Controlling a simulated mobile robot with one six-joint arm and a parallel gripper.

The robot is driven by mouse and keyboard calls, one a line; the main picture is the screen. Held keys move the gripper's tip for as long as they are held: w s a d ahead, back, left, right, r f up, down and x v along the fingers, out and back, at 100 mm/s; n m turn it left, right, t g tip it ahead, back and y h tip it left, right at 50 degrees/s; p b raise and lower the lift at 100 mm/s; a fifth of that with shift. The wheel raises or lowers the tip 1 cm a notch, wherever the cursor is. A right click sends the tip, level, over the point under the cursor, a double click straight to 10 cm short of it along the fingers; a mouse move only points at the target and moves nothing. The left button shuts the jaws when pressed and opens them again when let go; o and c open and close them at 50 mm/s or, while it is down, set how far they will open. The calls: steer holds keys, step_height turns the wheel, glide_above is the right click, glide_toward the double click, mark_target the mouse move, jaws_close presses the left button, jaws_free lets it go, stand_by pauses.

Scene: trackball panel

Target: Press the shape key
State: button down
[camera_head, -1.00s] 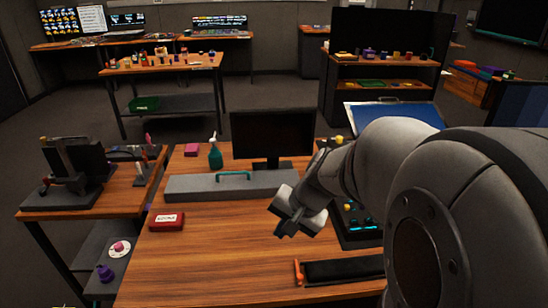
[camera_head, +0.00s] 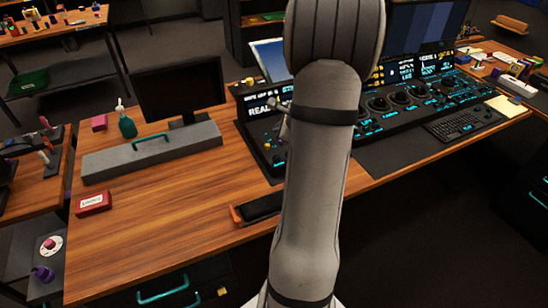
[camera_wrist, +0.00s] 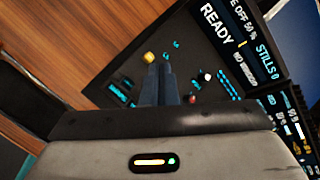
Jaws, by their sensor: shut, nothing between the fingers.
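The dark trackball panel (camera_wrist: 192,50) fills the middle of the wrist view, and in the head view (camera_head: 258,128) it is partly behind my arm. Its display (camera_wrist: 222,35) reads "READY". A yellow ball or knob (camera_wrist: 149,57), a small white knob (camera_wrist: 207,77) and lit cyan keys (camera_wrist: 120,94) show on it. The key labels are too small to read, so I cannot tell which is the shape key. My gripper (camera_wrist: 158,66) is shut and empty, over the panel, its tips just right of the yellow ball in the picture. I cannot tell whether they touch.
A long console (camera_head: 408,112) with several dials and a keyboard (camera_head: 462,123) stands to the right. A black wrist rest (camera_head: 256,208) lies at the desk's front edge. A monitor (camera_head: 180,88), a grey box (camera_head: 150,152) and a red box (camera_head: 93,203) stand left. The desk's middle (camera_head: 170,210) is clear.

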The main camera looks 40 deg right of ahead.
step_height(320, 180, down, 8)
steer(key=b, duration=0.6)
steer(key=shift+b, duration=0.3)
steer(key=shift+f+b, duration=0.4)
steer(key=shift+b, duration=0.15)
steer(key=shift+f, duration=0.15)
stand_by(1.1)
steer(key=shift+s+f+b, duration=0.1)
steer(key=shift+f+b, duration=0.2)
steer(key=shift+b, duration=0.35)
steer(key=shift+f+b, duration=0.45)
steer(key=shift+b, duration=0.15)
stand_by(0.4)
steer(key=shift+r, duration=0.1)
stand_by(0.3)
steer(key=shift+r+p, duration=0.65)
steer(key=shift+r, duration=0.15)
